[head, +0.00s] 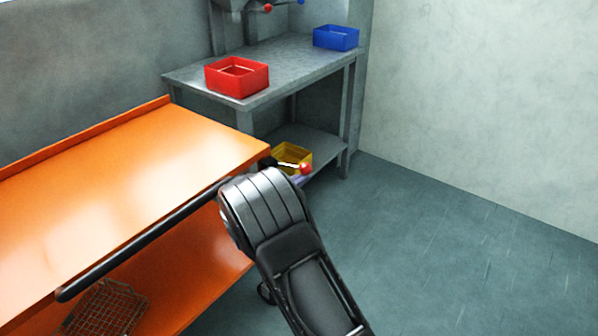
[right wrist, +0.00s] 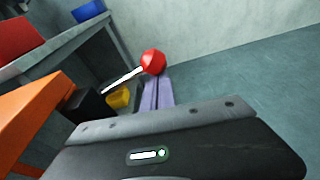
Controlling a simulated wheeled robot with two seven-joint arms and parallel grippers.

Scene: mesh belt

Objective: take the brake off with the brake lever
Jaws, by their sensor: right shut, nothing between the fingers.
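The brake lever is a pale rod with a red ball knob (head: 305,168), set on a black block at the near right corner of the orange cart (head: 130,160). In the right wrist view the knob (right wrist: 152,61) stands just beyond my lilac fingers, and its rod slants down left to the black block (right wrist: 90,106). My right gripper (right wrist: 157,92) is shut and empty, its fingertips close to the knob; I cannot tell whether they touch. In the head view my wrist hides most of this gripper. My left gripper is out of view.
A black handle bar (head: 150,240) runs along the cart's near edge. A wire basket (head: 105,308) sits on its lower shelf. Behind stands a grey bench (head: 285,62) with a red bin (head: 237,77), a blue bin (head: 336,38) and a yellow bin (head: 291,155) below. Floor at right is clear.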

